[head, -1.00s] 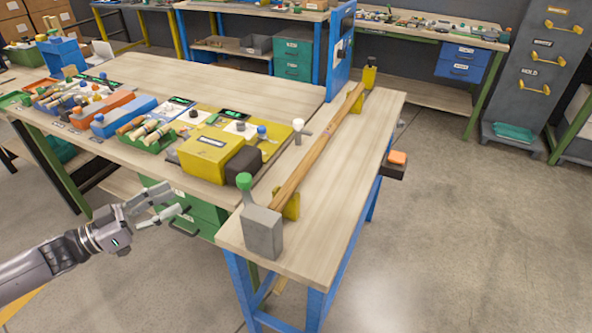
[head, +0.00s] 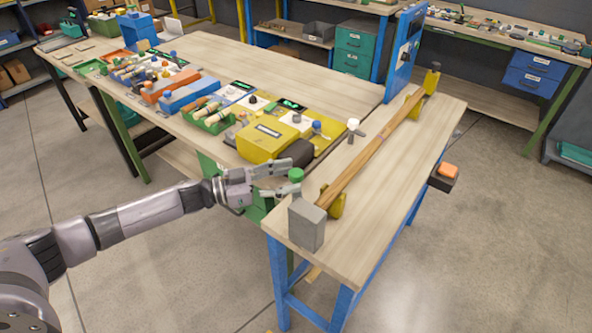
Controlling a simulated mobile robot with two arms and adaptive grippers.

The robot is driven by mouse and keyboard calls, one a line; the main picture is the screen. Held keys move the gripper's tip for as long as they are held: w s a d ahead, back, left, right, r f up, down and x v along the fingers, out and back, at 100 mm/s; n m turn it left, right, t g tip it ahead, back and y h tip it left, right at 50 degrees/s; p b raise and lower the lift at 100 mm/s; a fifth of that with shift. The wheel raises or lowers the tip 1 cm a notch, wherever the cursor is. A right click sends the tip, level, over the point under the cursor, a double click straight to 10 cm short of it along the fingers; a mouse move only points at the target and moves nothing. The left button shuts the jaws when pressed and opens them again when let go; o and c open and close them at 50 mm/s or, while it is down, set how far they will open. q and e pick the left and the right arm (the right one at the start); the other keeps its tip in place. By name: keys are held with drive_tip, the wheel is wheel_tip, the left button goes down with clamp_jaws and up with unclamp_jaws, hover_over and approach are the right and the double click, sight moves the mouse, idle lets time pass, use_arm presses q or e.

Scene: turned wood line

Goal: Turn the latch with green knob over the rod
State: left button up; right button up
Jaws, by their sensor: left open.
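The green knob (head: 296,174) stands at the near end of the narrow bench, just behind the grey block (head: 307,226). The latch arm under the knob is mostly hidden. The wooden rod (head: 372,152) lies along the bench in yellow supports, one near (head: 337,202) and one far (head: 431,81). My left gripper (head: 290,177) reaches in from the left. It is open, its fingertips at the green knob, one on either side in the picture; I cannot tell whether they touch it. My right gripper is not in view.
A white knob (head: 353,125) stands left of the rod. A yellow box (head: 267,141) and a dark rounded object (head: 297,153) sit on the adjoining table, close behind my left gripper. A blue upright panel (head: 404,56) stands at the far end. Bench top right of the rod is clear.

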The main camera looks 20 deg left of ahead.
use_arm(q)
drive_tip(key=shift+x, duration=1.4)
drive_tip(key=shift+c, duration=0.3)
clamp_jaws()
